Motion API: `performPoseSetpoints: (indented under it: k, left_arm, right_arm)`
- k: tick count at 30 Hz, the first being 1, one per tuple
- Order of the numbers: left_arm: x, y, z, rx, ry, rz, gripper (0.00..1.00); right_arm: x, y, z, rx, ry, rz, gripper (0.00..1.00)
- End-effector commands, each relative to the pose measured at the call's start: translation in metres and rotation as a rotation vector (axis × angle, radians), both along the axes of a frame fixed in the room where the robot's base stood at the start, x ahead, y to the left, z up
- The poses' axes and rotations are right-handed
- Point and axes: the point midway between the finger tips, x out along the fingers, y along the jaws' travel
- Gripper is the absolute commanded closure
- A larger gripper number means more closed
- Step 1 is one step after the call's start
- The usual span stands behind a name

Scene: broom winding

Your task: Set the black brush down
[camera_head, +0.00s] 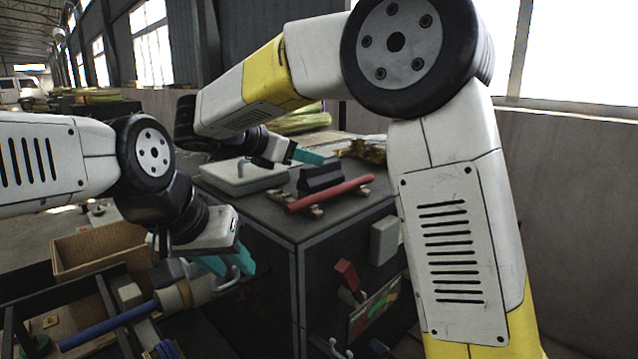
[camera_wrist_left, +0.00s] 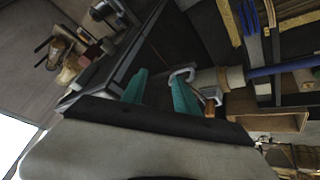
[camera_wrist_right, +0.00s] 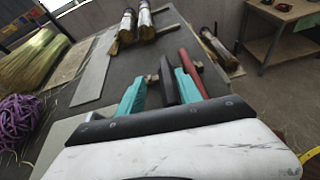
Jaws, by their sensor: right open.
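The black brush (camera_head: 320,178) looks like a dark block on the dark table top (camera_head: 270,213), behind a red rod (camera_head: 330,194). In the right wrist view the brush (camera_wrist_right: 168,82) lies ahead of and between the teal fingers. My right gripper (camera_head: 305,155) is open at the brush's left end; whether a finger touches it I cannot tell. My right gripper also shows in its wrist view (camera_wrist_right: 162,92). My left gripper (camera_head: 227,263) is open and empty off the table's left front side, with its fingers apart in the left wrist view (camera_wrist_left: 160,95).
A cardboard box (camera_head: 100,248) and a blue-handled tool (camera_head: 110,325) are low on the left. A red-handled item (camera_head: 346,273) and a grey box (camera_head: 384,240) are on the table's front side.

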Motion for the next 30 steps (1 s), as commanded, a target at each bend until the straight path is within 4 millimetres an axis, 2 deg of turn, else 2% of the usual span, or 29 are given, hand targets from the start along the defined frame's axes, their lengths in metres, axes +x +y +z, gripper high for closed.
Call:
performPoseSetpoints:
  k: [2,5,21,30]
  left_arm:
    - [0.0,0.0,0.0,0.0,0.0,0.0,0.64]
    - [0.0,0.0,0.0,0.0,0.0,0.0,0.64]
    - [0.0,0.0,0.0,0.0,0.0,0.0,0.64]
    - [0.0,0.0,0.0,0.0,0.0,0.0,0.64]
  right_arm:
    - [-0.014,0.011,-0.002,-0.045,0.043,0.015,0.58]
    - [-0.018,0.013,-0.005,-0.069,0.069,0.021,0.58]
    - [0.02,-0.037,-0.034,-0.067,0.071,0.018,0.58]
    - [0.024,-0.04,-0.036,-0.066,0.07,0.02,0.58]
